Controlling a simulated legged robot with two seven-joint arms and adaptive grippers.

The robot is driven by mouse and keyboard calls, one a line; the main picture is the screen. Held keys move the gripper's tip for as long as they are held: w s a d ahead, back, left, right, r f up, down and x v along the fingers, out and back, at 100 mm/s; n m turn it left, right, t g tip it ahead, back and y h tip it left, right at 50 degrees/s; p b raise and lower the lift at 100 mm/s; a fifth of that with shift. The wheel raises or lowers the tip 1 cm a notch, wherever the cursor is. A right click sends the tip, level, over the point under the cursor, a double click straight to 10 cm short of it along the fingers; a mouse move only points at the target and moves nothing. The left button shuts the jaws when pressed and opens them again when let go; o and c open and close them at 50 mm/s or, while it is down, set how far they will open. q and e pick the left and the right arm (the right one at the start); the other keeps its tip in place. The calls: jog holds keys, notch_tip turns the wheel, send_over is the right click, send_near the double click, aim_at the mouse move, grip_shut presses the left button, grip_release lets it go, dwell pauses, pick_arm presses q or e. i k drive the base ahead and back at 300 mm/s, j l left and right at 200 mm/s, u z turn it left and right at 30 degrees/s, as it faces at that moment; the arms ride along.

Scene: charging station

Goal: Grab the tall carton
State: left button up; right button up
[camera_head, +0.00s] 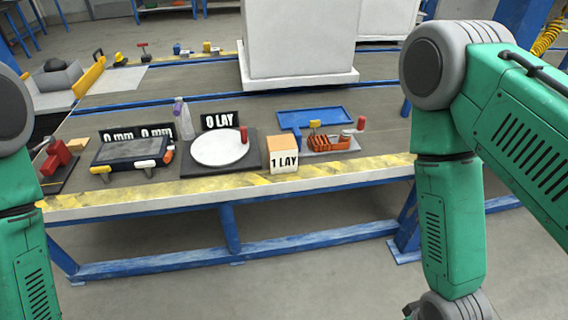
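A tall white box-shaped block (300,40) stands upright on a white base at the back of the table; its top is cut off by the picture edge. A small carton (283,155) with an orange top and white sides marked "1 LAY" stands at the table's front edge, right of the round white plate. I cannot tell which of these is the tall carton. My two green arms hang at the left and right sides of the picture, in front of the table. Both grippers are below or outside the frame.
The table (380,172) has a yellow-striped front edge. Along it stand a red clamp (54,157), a dark device (132,150), a white round plate (220,147), a clear bottle (184,120) and a blue tray (318,118). Blue table legs and rails are below.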

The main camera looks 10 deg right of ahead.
aim_at(282, 150)
jog(key=i+l+z, duration=0.2)
jog(key=z, duration=0.15)
jog(key=i+l+z, duration=0.1)
jog(key=i+z, duration=0.6)
jog(key=i, duration=0.05)
